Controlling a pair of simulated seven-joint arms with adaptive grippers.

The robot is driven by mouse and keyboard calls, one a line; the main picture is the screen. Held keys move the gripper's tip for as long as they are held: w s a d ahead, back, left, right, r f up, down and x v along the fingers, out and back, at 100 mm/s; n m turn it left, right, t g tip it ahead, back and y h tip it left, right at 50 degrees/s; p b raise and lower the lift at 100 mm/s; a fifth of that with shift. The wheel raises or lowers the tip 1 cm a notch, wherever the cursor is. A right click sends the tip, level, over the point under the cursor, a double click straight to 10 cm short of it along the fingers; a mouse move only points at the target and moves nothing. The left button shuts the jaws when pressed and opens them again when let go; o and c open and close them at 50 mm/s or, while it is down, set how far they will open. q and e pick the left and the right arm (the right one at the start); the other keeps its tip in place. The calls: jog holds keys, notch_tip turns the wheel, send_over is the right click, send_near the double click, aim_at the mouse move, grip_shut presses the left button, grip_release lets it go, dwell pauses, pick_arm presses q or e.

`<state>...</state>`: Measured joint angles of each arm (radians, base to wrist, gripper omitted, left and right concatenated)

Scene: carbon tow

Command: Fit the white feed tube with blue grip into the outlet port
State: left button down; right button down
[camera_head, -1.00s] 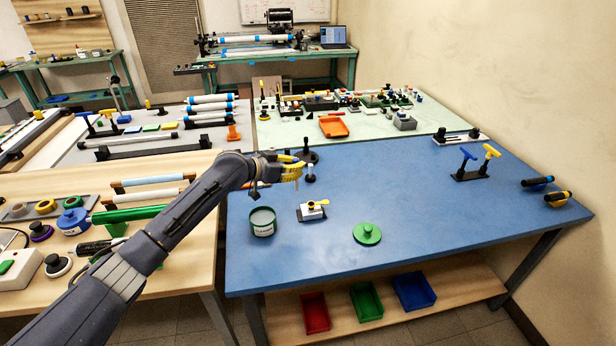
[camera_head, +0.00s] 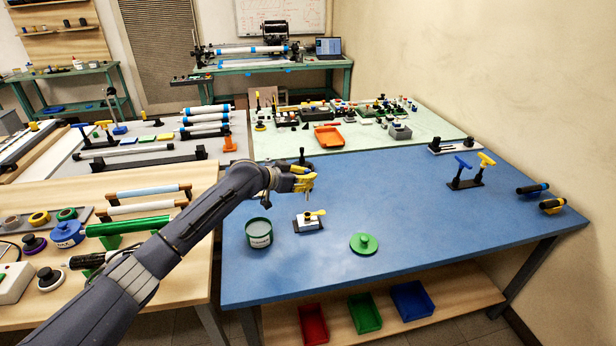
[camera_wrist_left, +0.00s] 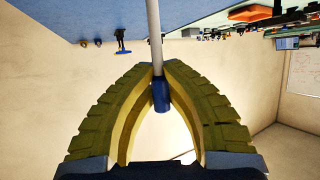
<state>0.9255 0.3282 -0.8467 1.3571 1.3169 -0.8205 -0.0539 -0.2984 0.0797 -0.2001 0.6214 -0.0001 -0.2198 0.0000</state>
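My left gripper (camera_head: 306,183) has yellow fingers and hangs over the blue table, just behind and above a white valve block (camera_head: 309,224) with a yellow lever on a dark base. In the left wrist view, the two ribbed fingers (camera_wrist_left: 160,92) are closed around the blue grip (camera_wrist_left: 161,97) of the feed tube. The pale tube (camera_wrist_left: 153,35) runs from the grip toward the blue table; its far end is out of frame. In the head view the tube is too small to make out clearly. I cannot tell which opening is the outlet port. My right gripper is not in view.
A green can (camera_head: 259,233) stands left of the valve block, and a green knobbed lid (camera_head: 363,243) lies to its right. A black knobbed item (camera_head: 302,158) stands behind my gripper. A stand with blue and yellow handles (camera_head: 466,184) is farther right. The table's middle right is clear.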

aim_at(308, 199)
pick_arm(q)
jog(key=shift+f, duration=2.45)
jog(key=shift+f, duration=1.75)
jog(key=c, duration=1.6)
grip_release()
jog(key=shift+o, duration=0.5)
jog(key=v, duration=1.2)
jog(key=shift+r, duration=0.1)
